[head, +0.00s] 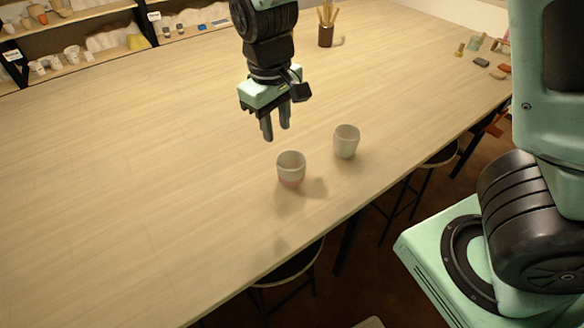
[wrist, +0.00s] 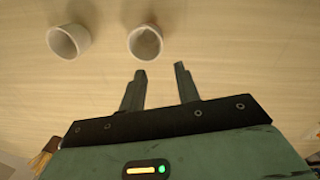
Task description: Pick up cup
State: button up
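Two cups stand upright on the table. The nearer cup (head: 291,168) is whitish with a pink lower band. The other cup (head: 346,141) is plain off-white and stands a little to the right and farther back. My gripper (head: 276,131) hangs above the table, pointing down, on the far side of the pink-banded cup and apart from both cups. Its fingers are spread with nothing between them. In the wrist view, the pink-banded cup (wrist: 145,42) appears just beyond the fingertips of my gripper (wrist: 160,69), and the plain cup (wrist: 69,41) is at upper left.
The wooden table (head: 130,170) is mostly clear. A brown pot of brushes (head: 326,32) stands behind. Small coloured items (head: 482,62) lie at the far right. Shelves with pottery (head: 75,55) line the back left. A stool (head: 290,265) is below the front edge.

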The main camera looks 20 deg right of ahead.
send_over(282, 182)
jog(key=f, duration=0.9)
jog(key=shift+w+f+p, duration=0.3)
jog(key=shift+p, duration=0.05)
jog(key=shift+s+f+p, duration=0.15)
jog(key=shift+f+p, duration=0.4)
jog(key=shift+f, duration=2.1)
grip_shut()
